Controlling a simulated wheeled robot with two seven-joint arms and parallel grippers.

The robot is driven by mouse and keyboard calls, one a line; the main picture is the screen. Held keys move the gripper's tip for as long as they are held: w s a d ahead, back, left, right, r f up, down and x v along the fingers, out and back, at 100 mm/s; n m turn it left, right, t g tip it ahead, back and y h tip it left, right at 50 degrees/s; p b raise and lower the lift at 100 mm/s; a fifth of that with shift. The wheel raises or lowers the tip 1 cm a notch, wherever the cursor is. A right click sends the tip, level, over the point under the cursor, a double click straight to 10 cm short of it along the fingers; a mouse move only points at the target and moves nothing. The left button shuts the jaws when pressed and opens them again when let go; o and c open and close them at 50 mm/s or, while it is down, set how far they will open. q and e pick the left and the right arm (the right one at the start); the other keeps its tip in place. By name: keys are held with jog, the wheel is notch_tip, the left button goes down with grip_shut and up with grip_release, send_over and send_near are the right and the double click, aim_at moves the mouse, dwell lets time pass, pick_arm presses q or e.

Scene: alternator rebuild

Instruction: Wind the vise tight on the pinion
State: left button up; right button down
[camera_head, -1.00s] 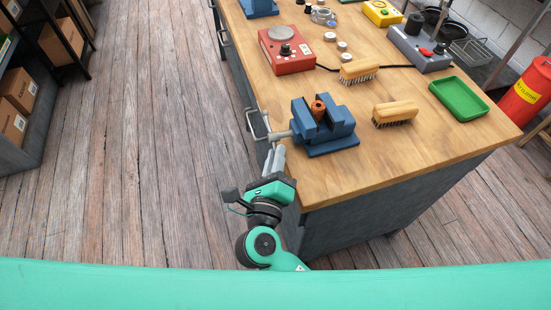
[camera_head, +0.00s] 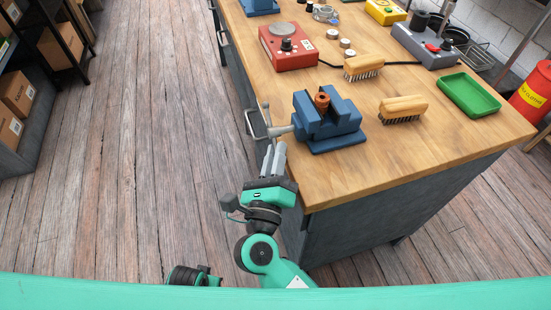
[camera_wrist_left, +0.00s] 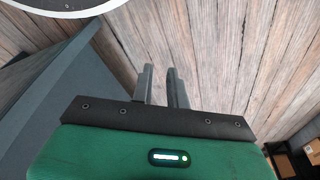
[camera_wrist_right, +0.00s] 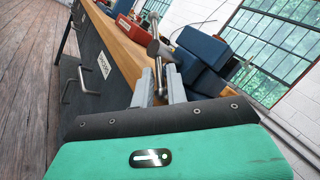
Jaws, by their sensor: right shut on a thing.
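The blue vise (camera_head: 330,138) stands at the near left edge of the workbench. The orange-brown pinion (camera_head: 321,101) sits upright between its jaws; I cannot tell how tightly they press on it. The vise's grey handle bar (camera_head: 266,113) sticks out past the bench edge. My right gripper (camera_head: 274,146) is at the handle, below the vise screw. In the right wrist view it is shut on the bar (camera_wrist_right: 154,48), between its fingers (camera_wrist_right: 160,75). My left gripper (camera_wrist_left: 160,70) points over the wooden floor, its fingers apart with nothing between them.
Two wooden brushes (camera_head: 403,104) (camera_head: 362,62) lie right of and behind the vise. A green tray (camera_head: 468,112), a red device (camera_head: 287,58) and a grey control box (camera_head: 425,52) are on the bench (camera_head: 420,160). Drawer handles (camera_head: 251,123) jut from its left side.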

pick_arm(q)
jog(key=r, duration=0.1)
jog(key=r+b, duration=0.1)
jog(key=r, duration=0.2)
jog(key=shift+w+d+r, duration=0.1)
jog(key=shift+w+r, duration=0.25)
jog(key=shift+r, duration=0.05)
pick_arm(e)
jog(key=shift+f+t, duration=0.2)
jog(key=shift+t, duration=0.1)
jog(key=c, duration=1.5)
grip_release()
jog(key=shift+c, duration=0.2)
